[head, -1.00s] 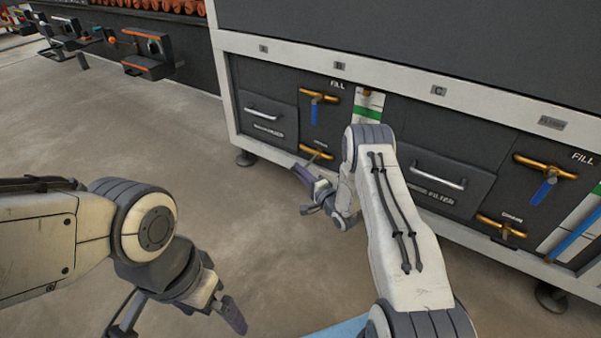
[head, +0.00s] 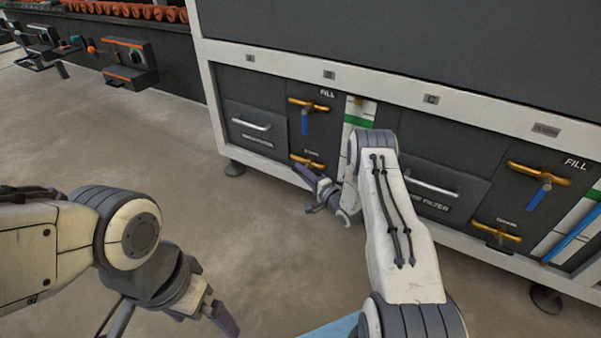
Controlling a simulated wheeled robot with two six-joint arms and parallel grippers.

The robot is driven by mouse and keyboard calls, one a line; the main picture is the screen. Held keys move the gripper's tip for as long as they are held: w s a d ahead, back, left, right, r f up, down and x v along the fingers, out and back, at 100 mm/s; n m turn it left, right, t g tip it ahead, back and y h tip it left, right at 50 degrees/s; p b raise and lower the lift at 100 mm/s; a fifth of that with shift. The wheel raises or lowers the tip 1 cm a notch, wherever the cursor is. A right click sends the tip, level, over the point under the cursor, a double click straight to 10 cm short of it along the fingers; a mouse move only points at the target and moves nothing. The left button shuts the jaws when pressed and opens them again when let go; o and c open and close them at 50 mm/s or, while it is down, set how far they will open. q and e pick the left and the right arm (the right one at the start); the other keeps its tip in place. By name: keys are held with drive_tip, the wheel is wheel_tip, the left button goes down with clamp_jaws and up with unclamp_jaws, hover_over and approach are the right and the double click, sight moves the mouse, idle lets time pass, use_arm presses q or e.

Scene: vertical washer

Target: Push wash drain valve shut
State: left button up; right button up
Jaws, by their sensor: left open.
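Two brass drain valves sit low on the washer front. The left one (head: 307,161) is below a brass fill valve with a blue handle (head: 305,122); the right one (head: 496,231) is beside the right filter drawer. The labels are too small to tell which is the wash drain. My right gripper (head: 310,192) is just below and in front of the left drain valve, one purple finger close under it. I cannot tell whether they touch; the valve's handle is not clearly visible. My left gripper (head: 165,325) is open and empty over the floor at lower left.
The left drawer (head: 255,127) and right filter drawer (head: 437,190) have bar handles. A second fill valve (head: 540,175) is at right. Washer feet (head: 235,168) stand on the floor.

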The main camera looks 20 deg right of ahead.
drive_tip(key=o, duration=0.4)
drive_tip(key=shift+d, duration=0.3)
drive_tip(key=shift+c, duration=0.2)
drive_tip(key=shift+w+a, duration=0.1)
drive_tip(key=shift+a, duration=0.05)
drive_tip(key=p+v, duration=0.5)
drive_tip(key=v, duration=0.5)
drive_tip(key=shift+s+p, duration=0.25)
drive_tip(key=shift+p, duration=0.15)
